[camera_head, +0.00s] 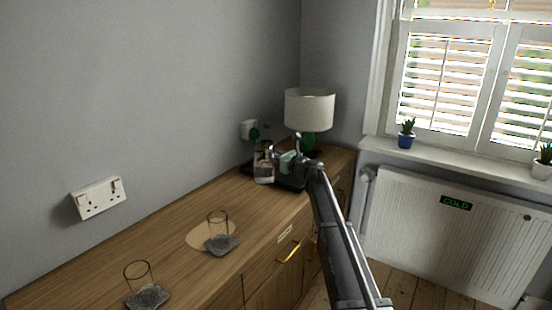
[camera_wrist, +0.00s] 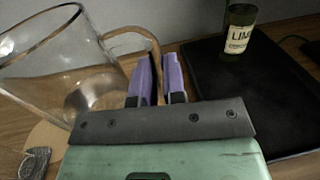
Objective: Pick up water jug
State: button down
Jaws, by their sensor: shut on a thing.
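The water jug (camera_head: 264,170) is clear glass and stands at the far end of the wooden sideboard, to the left of my gripper (camera_head: 277,161). In the wrist view the jug (camera_wrist: 50,75) fills the upper left, with its handle reaching to the purple fingers. My gripper (camera_wrist: 157,78) is shut on the jug's handle, one finger on each side of it. I cannot tell whether the jug's base touches the sideboard. The lower part of the handle is hidden by the fingers and gripper body.
A lamp (camera_head: 310,108) is behind. Two glasses (camera_head: 218,225) (camera_head: 138,275) are nearer on the sideboard (camera_head: 190,272). A wall and windowsill (camera_head: 455,158) bound the space.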

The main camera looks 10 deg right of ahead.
notch_tip(320, 180, up, 10)
jog(key=p, duration=0.8)
jog(key=shift+f, duration=0.2)
